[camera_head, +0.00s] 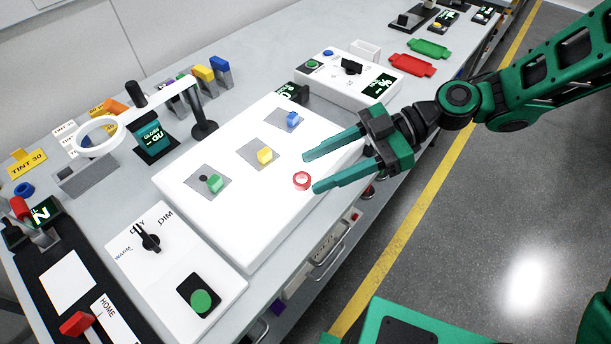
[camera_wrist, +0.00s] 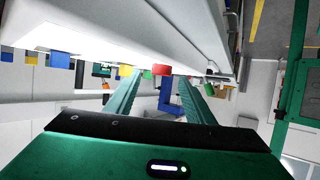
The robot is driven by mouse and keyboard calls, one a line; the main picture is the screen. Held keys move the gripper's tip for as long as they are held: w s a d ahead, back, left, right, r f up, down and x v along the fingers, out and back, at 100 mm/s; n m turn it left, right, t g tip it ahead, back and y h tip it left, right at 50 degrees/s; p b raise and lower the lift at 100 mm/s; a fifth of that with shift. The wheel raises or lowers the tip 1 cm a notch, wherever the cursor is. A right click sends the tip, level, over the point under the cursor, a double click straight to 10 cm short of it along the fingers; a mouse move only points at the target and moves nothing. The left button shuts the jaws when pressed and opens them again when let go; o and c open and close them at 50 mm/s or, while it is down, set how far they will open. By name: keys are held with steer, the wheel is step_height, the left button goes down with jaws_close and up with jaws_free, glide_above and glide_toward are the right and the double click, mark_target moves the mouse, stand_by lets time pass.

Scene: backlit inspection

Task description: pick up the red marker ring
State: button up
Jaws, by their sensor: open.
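The red marker ring (camera_head: 302,180) lies on the white light panel (camera_head: 229,234), near its right edge. It also shows as a red shape (camera_wrist: 161,70) in the wrist view, a little beyond and between my fingertips. My gripper (camera_head: 309,172) is open, with its two green fingers pointing left, one on the far side of the ring and one close on its near side. The fingers (camera_wrist: 168,76) hold nothing. Whether a finger touches the ring or panel cannot be told.
Green (camera_head: 214,183), yellow (camera_head: 265,155) and blue (camera_head: 293,118) pieces stand on grey squares on the panel. A ring lamp (camera_head: 97,137) on a dark post stands behind. A dial box (camera_head: 176,265) with a green button is at the front. The panel between the yellow piece and the ring is bare.

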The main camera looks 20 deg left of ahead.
mark_target(302, 181)
steer(key=shift+x, duration=1.5)
steer(key=shift+d, duration=0.1)
steer(key=shift+c, duration=0.4)
steer(key=c, duration=1.1)
steer(key=shift+o, duration=0.2)
